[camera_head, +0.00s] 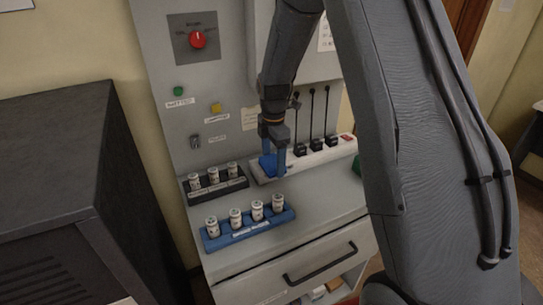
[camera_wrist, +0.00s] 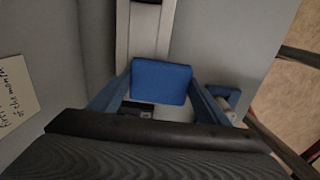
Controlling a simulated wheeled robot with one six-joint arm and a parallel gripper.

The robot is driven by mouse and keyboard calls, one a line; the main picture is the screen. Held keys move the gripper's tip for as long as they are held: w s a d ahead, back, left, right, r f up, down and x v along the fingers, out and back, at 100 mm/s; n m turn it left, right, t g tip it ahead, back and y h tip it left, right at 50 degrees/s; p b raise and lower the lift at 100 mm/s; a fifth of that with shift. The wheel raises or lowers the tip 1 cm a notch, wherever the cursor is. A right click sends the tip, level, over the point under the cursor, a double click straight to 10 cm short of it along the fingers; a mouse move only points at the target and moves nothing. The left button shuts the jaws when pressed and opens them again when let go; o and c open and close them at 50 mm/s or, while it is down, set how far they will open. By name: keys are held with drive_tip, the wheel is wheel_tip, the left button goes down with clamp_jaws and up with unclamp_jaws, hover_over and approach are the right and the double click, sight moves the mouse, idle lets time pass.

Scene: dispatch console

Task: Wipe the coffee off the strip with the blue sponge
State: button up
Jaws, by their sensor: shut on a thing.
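The blue sponge (camera_head: 268,165) is held between the blue fingers of my gripper (camera_head: 274,172), over the left end of the white power strip (camera_head: 322,156). In the wrist view the sponge (camera_wrist: 160,82) sits between the fingertips of my gripper (camera_wrist: 158,90) and covers part of the strip (camera_wrist: 150,35). I cannot tell whether the sponge touches the strip. No coffee shows on the visible part of the strip; the part under the sponge is hidden. Several black plugs (camera_head: 315,147) stand in the strip, with a red switch (camera_head: 346,138) at its right end.
A black rack (camera_head: 219,190) with several white vials stands left of the strip. A blue rack (camera_head: 249,233) with several vials stands in front. Plug cables rise behind the strip. A green object (camera_head: 357,166) is partly hidden by my arm. The console top (camera_head: 325,200) at front right is clear.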

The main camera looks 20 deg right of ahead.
drive_tip(key=shift+s+f, duration=0.15)
drive_tip(key=shift+s, duration=0.2)
drive_tip(key=shift+w+r+p, duration=0.15)
drive_tip(key=shift+r+p, duration=0.55)
drive_tip(key=shift+r, duration=0.45)
drive_tip(key=shift+w+r+p, duration=0.1)
drive_tip(key=shift+r+p, duration=0.55)
drive_tip(key=shift+r, duration=1.3)
drive_tip(key=shift+r, duration=0.1)
drive_tip(key=shift+r, duration=1.45)
